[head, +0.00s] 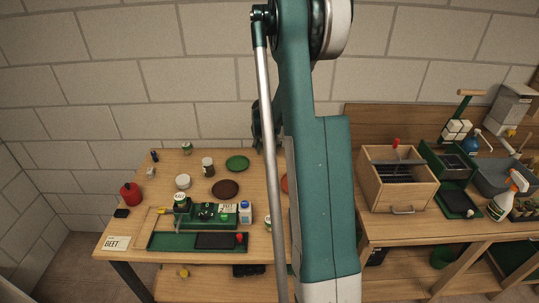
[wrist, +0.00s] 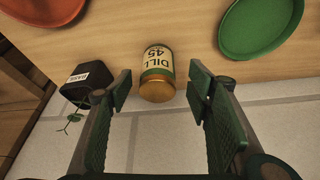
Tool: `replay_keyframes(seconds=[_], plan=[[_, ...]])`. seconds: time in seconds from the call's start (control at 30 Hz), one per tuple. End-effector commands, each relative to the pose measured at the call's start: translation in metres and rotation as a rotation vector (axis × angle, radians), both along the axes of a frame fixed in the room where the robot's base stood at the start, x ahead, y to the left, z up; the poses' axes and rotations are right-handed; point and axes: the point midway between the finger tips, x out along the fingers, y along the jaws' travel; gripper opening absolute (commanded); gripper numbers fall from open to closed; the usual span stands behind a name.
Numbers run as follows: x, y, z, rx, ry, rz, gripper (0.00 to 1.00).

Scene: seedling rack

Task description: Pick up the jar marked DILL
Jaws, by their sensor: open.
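The jar marked DILL (wrist: 158,66) shows in the wrist view, with a cream label reading DILL 45 upside down and a golden-brown end facing the bottom of the picture. My gripper (wrist: 160,90) is open, its two dark green fingers to the left and right of the jar in the picture. A gap shows on both sides of the jar, and nothing is held. I cannot tell how far ahead of the fingertips it is. In the head view I cannot make out this jar; my arm covers that part of the table.
In the wrist view a green plate (wrist: 262,25) lies right of the jar, a red plate (wrist: 45,8) at the top left, and a black labelled pot (wrist: 86,80) with a seedling beside the left finger. In the head view a wooden box (head: 397,180) stands on the right-hand bench.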

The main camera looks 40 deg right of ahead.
Motion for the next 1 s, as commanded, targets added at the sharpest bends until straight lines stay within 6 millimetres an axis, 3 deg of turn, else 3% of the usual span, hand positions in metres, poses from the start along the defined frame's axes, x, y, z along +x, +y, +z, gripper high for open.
replay_keyframes(seconds=[0.27, 0.7, 1.0], plan=[[0.001, -0.004, -0.009, 0.000, 0.000, 0.000, 0.50], [0.008, -0.018, -0.044, 0.000, 0.000, 0.000, 0.50], [0.009, -0.019, -0.048, 0.000, 0.000, 0.000, 0.50]])
